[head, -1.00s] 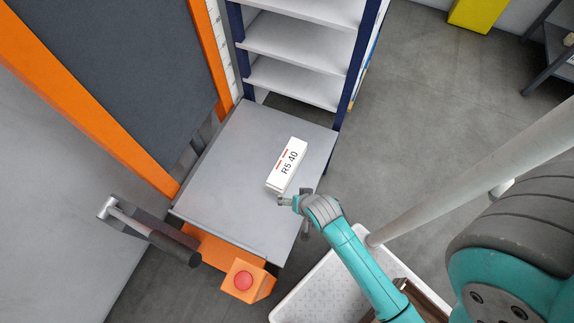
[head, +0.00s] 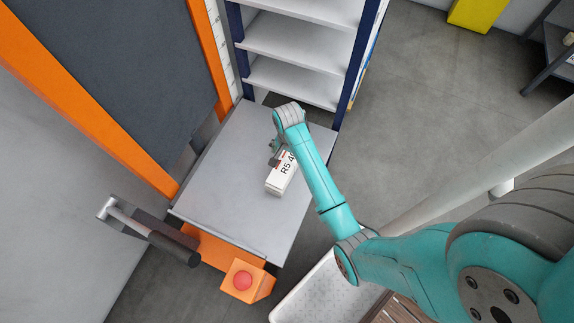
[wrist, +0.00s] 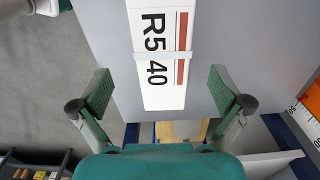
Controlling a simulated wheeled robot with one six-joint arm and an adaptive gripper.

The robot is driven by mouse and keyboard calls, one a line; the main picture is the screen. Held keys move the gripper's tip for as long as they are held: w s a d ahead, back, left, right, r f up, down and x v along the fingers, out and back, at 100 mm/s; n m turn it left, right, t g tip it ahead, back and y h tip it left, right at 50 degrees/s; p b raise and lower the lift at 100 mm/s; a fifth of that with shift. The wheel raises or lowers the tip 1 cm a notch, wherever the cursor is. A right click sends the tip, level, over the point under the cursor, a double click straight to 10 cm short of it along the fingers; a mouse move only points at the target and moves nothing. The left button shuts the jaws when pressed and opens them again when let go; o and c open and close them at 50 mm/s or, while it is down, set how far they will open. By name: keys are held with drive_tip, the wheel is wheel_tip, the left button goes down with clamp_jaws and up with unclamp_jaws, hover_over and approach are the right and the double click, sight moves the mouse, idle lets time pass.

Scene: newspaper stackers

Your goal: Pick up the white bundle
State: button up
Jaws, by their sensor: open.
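The white bundle (head: 279,181) lies flat on the grey table. It is marked "R5 40" with a red stripe, and my arm covers part of it in the head view. In the wrist view the bundle (wrist: 153,75) lies ahead of my gripper, with a pale band across it. My gripper (wrist: 159,92) is open, its two green-padded fingers spread wide on either side of the bundle's near end. Nothing is held. In the head view my gripper (head: 276,152) is over the bundle's far end, by the shelf side. I cannot tell the height between them.
The grey table (head: 215,190) is otherwise clear. A white shelf rack (head: 290,80) with dark blue posts stands behind it. An orange box with a red button (head: 243,281) and a dark-gripped handle (head: 170,245) are at the front. A white tray (head: 320,295) is at lower right.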

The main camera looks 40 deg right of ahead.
sight(287, 165)
drive_tip(key=shift+w+a+f, duration=0.1)
drive_tip(key=shift+w+f, duration=0.05)
drive_tip(key=shift+f, duration=4)
drive_tip(key=c, duration=1.9)
